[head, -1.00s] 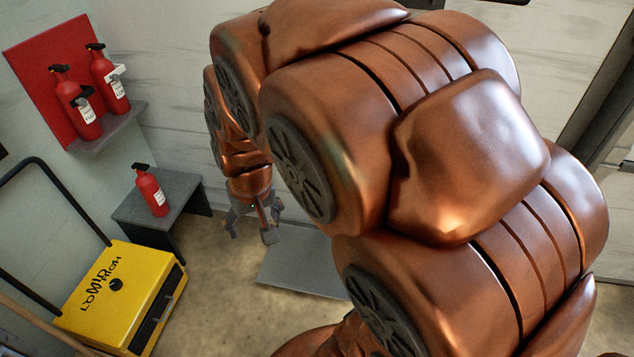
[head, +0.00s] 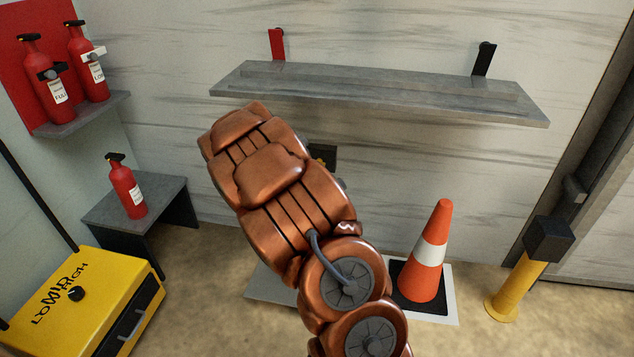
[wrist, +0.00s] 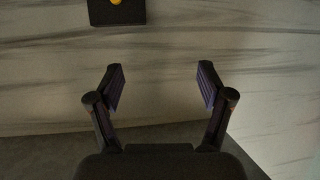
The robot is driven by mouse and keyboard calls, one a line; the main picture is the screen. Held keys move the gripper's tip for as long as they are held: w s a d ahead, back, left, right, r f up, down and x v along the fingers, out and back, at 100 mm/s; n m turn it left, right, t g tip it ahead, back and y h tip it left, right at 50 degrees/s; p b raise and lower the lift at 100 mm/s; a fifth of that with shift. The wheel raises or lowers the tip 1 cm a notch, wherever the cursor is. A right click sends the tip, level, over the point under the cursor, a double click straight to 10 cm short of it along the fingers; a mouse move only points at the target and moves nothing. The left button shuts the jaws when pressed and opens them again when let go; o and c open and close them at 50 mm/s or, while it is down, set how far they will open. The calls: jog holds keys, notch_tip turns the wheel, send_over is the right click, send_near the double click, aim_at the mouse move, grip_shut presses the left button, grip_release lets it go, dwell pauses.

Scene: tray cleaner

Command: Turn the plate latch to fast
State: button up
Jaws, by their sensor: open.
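My gripper (wrist: 161,84) is open and empty in the wrist view, its two fingers apart in front of the pale streaked wall. A dark square plate (wrist: 105,14) with a yellow knob-like piece (wrist: 116,2) is on the wall at the top left of that view, beyond the fingers and cut by the frame edge. In the head view a dark plate (head: 325,154) on the wall shows partly behind my arm. No speed lettering is legible on it, and I cannot tell how its latch is set. My arm hides the gripper in the head view.
A grey shelf (head: 400,95) with a red bracket (head: 277,45) and a black bracket (head: 484,58) spans the wall. An orange cone (head: 428,265) and yellow post (head: 515,285) stand right. A yellow dial box (head: 110,290) and extinguisher (head: 128,188) are left.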

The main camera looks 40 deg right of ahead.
jog(key=d+f+m+t+h+b, duration=0.15)
jog(key=d+f+h+b, duration=0.35)
jog(key=d+f+b, duration=0.6)
jog(key=f+x, duration=0.1)
jog(key=x, duration=0.5)
jog(key=shift+w+d+f, duration=0.2)
jog(key=shift+w+f, duration=0.05)
jog(key=shift+w, duration=0.05)
jog(key=c, duration=1.2)
